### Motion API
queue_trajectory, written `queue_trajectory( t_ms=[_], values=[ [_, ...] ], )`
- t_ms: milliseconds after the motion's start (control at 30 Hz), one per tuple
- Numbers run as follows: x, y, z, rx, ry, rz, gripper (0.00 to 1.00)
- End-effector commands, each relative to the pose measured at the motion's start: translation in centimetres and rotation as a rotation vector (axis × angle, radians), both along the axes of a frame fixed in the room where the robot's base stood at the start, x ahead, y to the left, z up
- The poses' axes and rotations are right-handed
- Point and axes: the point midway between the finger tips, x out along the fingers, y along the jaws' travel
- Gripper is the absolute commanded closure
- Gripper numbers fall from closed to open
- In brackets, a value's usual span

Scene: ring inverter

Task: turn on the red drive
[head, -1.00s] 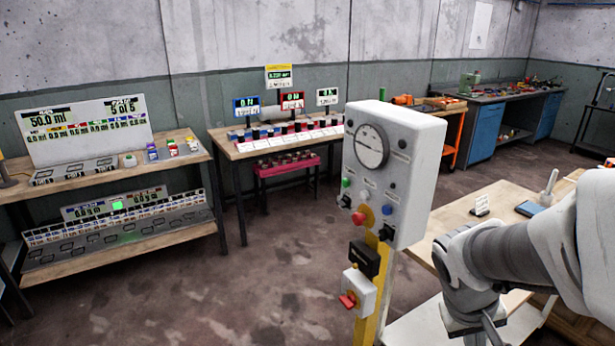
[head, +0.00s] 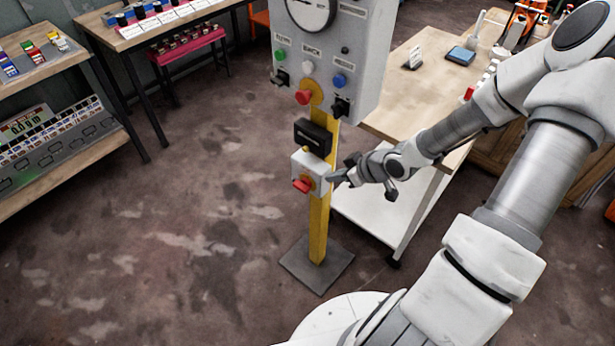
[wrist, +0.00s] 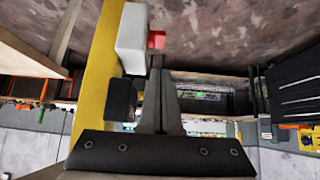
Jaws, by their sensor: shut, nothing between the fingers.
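A grey control panel (head: 352,60) stands on a yellow post (head: 319,225), with green, white and blue buttons, a red mushroom button (head: 303,97) and a black switch (head: 340,107). Below are a black box (head: 316,136) and a small white switch box (head: 312,170) with a red knob (head: 303,185). My gripper (head: 336,176) is shut and empty at the right side of the white box. In the wrist view, the fingertips (wrist: 157,62) lie close to the red knob (wrist: 156,40); I cannot tell whether they touch. No drive marked red is clearly identifiable now.
A wooden table (head: 405,95) stands right of the post, with a blue device (head: 461,55) and a card on it. A bench (head: 135,30) and a shelf unit (head: 85,150) stand at left. The post's base plate (head: 316,264) is on the floor. Open floor lies left of the post.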

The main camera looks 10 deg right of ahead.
Motion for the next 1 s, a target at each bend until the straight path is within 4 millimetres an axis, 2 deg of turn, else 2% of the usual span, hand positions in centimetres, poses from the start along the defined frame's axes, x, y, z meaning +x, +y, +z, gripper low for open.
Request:
queue_trajectory(
  t_ms=[533, 733, 1000],
  values=[
    [0.7, 0.6, -0.1, 0.033, -0.037, 0.009, 1.00],
    [1.9, 1.6, -1.9, 0.034, -0.036, 0.011, 1.00],
    [4.6, 3.6, -5.3, 0.034, -0.036, 0.012, 1.00]
  ],
)
